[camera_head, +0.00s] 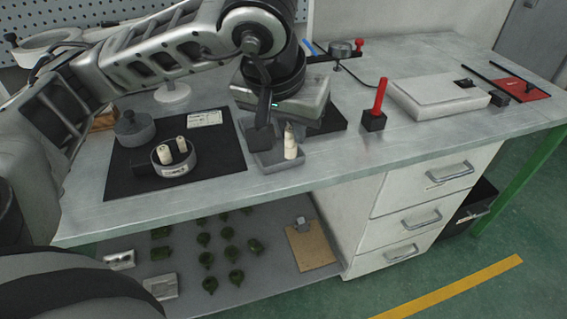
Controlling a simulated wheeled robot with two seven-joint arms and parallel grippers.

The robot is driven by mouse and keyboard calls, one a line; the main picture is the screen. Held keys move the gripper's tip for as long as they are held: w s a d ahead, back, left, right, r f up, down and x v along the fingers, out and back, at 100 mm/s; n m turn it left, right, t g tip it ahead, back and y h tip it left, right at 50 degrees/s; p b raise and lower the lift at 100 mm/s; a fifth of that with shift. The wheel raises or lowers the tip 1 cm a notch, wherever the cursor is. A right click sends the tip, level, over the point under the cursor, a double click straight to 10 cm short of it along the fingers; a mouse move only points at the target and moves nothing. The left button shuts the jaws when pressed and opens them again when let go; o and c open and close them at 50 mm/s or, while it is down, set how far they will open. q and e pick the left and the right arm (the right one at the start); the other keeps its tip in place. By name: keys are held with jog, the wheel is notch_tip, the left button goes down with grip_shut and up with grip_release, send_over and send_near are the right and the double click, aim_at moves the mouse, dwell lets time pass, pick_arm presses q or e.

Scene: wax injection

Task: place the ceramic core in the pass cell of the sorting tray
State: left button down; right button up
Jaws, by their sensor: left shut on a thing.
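My left gripper (274,132) reaches down over the grey sorting tray (268,162) in the middle of the worktop. It is shut on a cream ceramic core (291,149), which stands upright at the front right part of the tray. The gripper's body and a dark finger hide much of the tray's back. I cannot tell whether the core touches the tray floor, nor which cell is marked pass. Two more pale cores (181,145) stand in a round grey holder (175,170) on the dark mat to the left. My right gripper is not in view.
A grey lidded pot (134,129) and a white label card (204,119) lie on the black mat (222,160). A red-handled tool in a dark block (374,121) and a white box (435,96) stand to the right. The front right worktop is clear.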

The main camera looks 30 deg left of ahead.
pick_arm(q)
jog(key=shift+s+a+r, duration=0.2)
jog(key=shift+a+r, duration=0.1)
jog(key=shift+r, duration=0.15)
jog(key=w+a+f, duration=0.2)
jog(key=w+f, duration=0.1)
jog(key=w, duration=0.1)
jog(key=w+a+f, duration=0.2)
jog(key=w+f, duration=0.1)
jog(key=w, duration=0.1)
jog(key=w+a+f, duration=0.2)
jog(key=w+f, duration=0.1)
jog(key=w, duration=0.1)
jog(key=shift+a, duration=0.25)
notch_tip(320, 180, down, 3)
jog(key=shift+w+f+p, duration=0.1)
jog(key=shift+p, duration=0.2)
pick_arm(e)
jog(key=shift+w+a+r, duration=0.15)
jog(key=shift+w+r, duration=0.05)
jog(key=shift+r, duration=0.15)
